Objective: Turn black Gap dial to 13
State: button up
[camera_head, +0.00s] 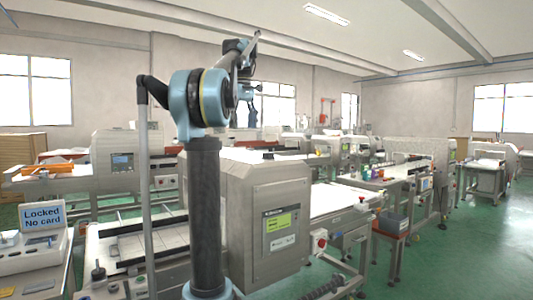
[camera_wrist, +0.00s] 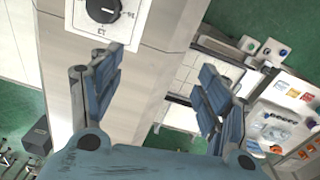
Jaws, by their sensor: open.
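The black dial (camera_wrist: 103,9) shows at the top edge of the wrist view, on a white plate (camera_wrist: 108,33) with printed marks around it. The plate is fixed to a pale machine face, and the top of the dial is cut off. A light pointer mark shows on the dial, but the number it points to is too small to read. My gripper (camera_wrist: 160,62) is open and empty, its blue-grey fingers wide apart. The dial lies beyond the left finger and apart from it. In the head view the dial cannot be made out.
In the head view, a large grey detector housing (camera_head: 265,222) with a green screen stands right of my arm. A "Locked No card" sign (camera_head: 42,215) stands at the left. A panel with coloured buttons (camera_wrist: 285,110) is at the right of the wrist view. Green floor is open at the right.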

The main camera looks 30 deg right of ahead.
notch_tip(320, 180, up, 6)
send_over(268, 155)
jog(key=w+d, duration=0.2)
jog(key=w, duration=0.1)
jog(key=f, duration=1.7)
jog(key=shift+s+a+f, duration=0.2)
jog(key=c, duration=1.1)
